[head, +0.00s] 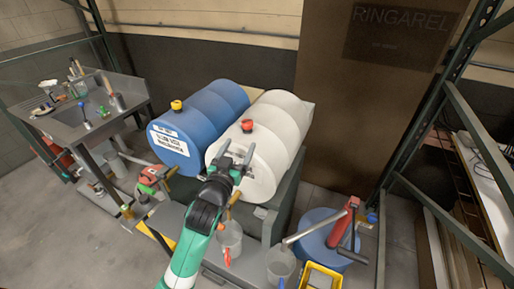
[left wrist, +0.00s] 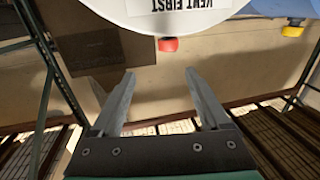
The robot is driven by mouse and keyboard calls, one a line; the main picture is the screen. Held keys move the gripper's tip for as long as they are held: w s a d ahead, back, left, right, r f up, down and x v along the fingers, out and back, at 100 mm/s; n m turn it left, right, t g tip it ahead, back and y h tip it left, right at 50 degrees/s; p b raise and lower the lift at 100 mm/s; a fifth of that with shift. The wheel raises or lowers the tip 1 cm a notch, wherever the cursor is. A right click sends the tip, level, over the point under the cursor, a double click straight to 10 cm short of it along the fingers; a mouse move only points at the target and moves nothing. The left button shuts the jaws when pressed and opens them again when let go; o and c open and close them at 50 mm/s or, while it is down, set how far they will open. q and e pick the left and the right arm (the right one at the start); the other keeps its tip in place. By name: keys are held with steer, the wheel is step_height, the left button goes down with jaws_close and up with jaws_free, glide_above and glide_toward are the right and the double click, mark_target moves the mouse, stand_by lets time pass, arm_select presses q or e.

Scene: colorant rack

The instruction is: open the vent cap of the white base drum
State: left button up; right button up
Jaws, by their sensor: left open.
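The white drum (head: 285,125) lies on its side beside the blue drum. Its red vent cap (head: 247,125) sits on top near the front end. In the left wrist view the white drum (left wrist: 200,22) appears at the top edge with a label reading "VENT FIRST", and the red cap (left wrist: 168,44) shows just below it. My left gripper (head: 238,153) is in front of the white drum's end face, below the cap in the picture. My right gripper is not in view.
The blue drum (head: 195,125) with a yellow cap (head: 176,105) lies close on the left. Buckets (head: 229,238) hang or stand below the drums' front. A blue drum with a red pump (head: 340,225) stands at the lower right. A sink bench (head: 85,110) is at the left.

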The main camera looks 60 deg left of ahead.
mark_target(246, 125)
arm_select(q)
steer(key=shift+s+a+f, duration=0.1)
steer(key=shift+s+a, duration=0.15)
steer(key=shift+a, duration=0.7)
steer(key=shift+w, duration=0.2)
steer(key=b+x, duration=0.2)
steer(key=x, duration=0.9)
steer(key=shift+a, duration=0.1)
